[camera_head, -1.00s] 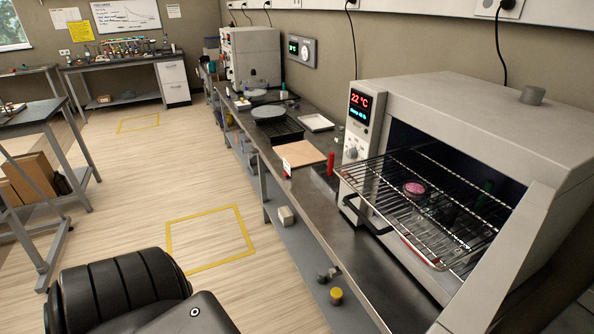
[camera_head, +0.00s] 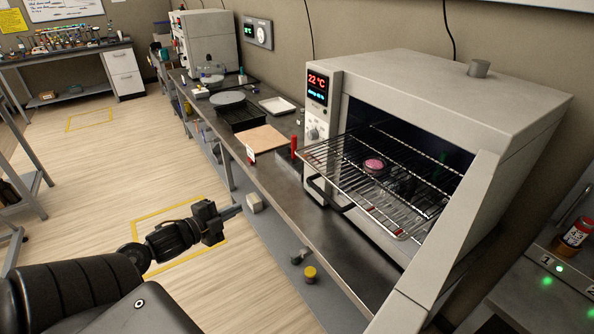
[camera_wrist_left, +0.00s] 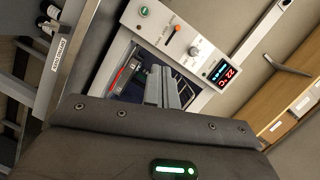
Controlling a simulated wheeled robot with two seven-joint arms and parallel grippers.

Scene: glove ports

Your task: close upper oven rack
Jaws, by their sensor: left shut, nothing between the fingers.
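The oven (camera_head: 470,90) stands at the right of the bench with its front open. Its upper rack (camera_head: 330,155) is a wire shelf that sticks well out of the oven toward the front left. A small round dish with pink contents (camera_head: 373,166) sits on the rack. My left gripper (camera_head: 236,211) is shut and empty, over the floor in front of the bench, to the left of the rack and apart from it. In the left wrist view its fingers (camera_wrist_left: 162,88) point toward the oven's control panel (camera_wrist_left: 185,45). My right gripper is not in view.
A black handle (camera_head: 330,195) sits below the rack. A red cylinder (camera_head: 294,147), a tan board (camera_head: 259,139) and a dark tray (camera_head: 240,115) are on the bench (camera_head: 275,190). A yellow-capped item (camera_head: 310,273) is on the lower shelf. The floor ahead is clear.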

